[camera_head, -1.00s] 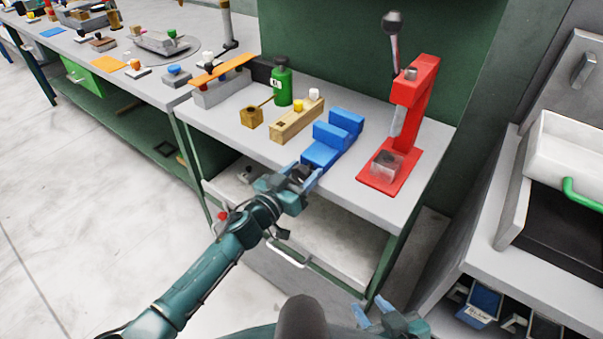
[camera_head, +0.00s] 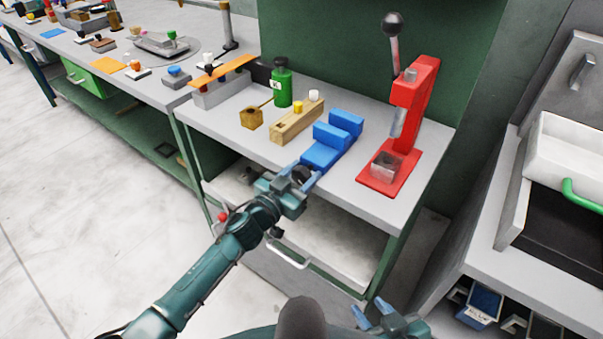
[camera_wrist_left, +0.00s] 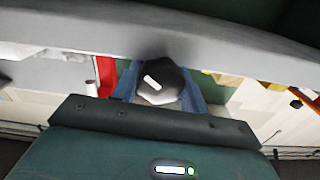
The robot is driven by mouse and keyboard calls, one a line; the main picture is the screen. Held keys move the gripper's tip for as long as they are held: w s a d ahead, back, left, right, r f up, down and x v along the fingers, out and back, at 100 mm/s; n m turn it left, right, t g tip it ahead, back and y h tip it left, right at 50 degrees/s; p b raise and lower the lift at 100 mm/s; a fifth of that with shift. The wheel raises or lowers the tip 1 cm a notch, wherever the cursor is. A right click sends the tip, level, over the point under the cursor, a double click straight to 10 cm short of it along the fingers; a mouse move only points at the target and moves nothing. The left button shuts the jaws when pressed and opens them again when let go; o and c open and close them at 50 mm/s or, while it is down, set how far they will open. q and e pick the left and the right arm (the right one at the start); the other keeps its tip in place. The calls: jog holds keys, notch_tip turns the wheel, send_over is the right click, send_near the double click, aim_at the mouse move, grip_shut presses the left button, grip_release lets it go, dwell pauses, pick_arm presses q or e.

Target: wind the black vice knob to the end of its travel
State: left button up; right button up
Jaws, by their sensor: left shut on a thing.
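The blue vice (camera_head: 322,154) lies on the grey bench, with two raised blue jaws standing a little apart. Its black knob (camera_head: 301,173) is at the near end, by the bench's front edge. My left gripper (camera_head: 299,177) is shut on the knob, one finger on either side. In the left wrist view the dark faceted knob (camera_wrist_left: 162,84) with a white mark sits between the fingers, the blue vice behind it. My right gripper (camera_head: 371,316) is low at the bottom of the head view, open and empty, away from the bench.
A red press (camera_head: 408,115) with a ball-topped lever stands right of the vice. The bench front (camera_head: 360,199) is clear.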

pick_arm(q)
jog(key=shift+m, duration=0.8)
jog(key=o, duration=0.7)
jog(key=v, duration=1.3)
jog(key=shift+s, duration=0.1)
jog(key=shift+c, duration=0.3)
